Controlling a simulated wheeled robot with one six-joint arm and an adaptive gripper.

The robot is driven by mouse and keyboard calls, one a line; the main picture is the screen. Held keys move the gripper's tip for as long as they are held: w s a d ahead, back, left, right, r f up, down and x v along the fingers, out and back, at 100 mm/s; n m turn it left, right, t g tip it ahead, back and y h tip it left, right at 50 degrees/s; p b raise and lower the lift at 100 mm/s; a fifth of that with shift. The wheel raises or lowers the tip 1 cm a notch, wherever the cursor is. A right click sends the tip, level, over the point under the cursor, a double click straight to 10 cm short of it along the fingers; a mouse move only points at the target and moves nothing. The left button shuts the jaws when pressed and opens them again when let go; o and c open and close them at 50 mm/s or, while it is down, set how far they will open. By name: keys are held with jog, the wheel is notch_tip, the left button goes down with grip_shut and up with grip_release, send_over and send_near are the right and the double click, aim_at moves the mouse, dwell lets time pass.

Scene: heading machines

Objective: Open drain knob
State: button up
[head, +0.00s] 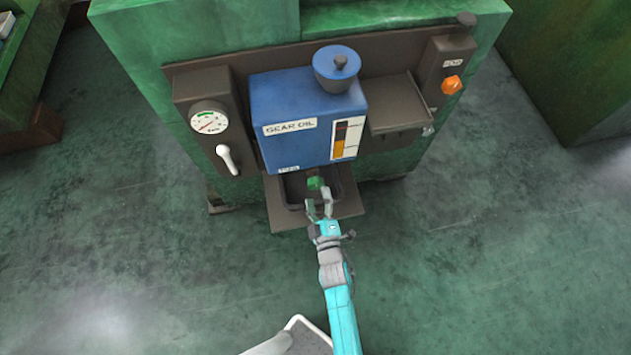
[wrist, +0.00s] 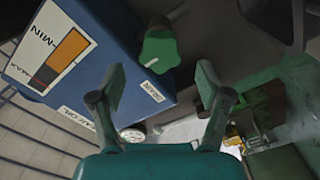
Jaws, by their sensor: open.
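The green drain knob (head: 315,183) is under the front of the blue gear oil tank (head: 300,110), above a dark drip tray (head: 345,209). In the wrist view the green knob (wrist: 159,52) is ahead of my gripper, near the upper middle. My gripper (head: 319,204) is open and empty just in front of the knob. In the wrist view the fingers of my gripper (wrist: 160,88) are spread apart, with the knob beyond their tips and not touched by them.
A gauge (head: 208,118) and a white lever (head: 227,158) are left of the tank. An orange knob (head: 452,85) is on the right panel. A dark shelf (head: 400,105) juts out right of the tank. The green floor (head: 480,260) in front is clear.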

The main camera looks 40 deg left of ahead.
aim_at(315, 187)
jog(key=shift+x, duration=2.75)
jog(key=c, duration=1.2)
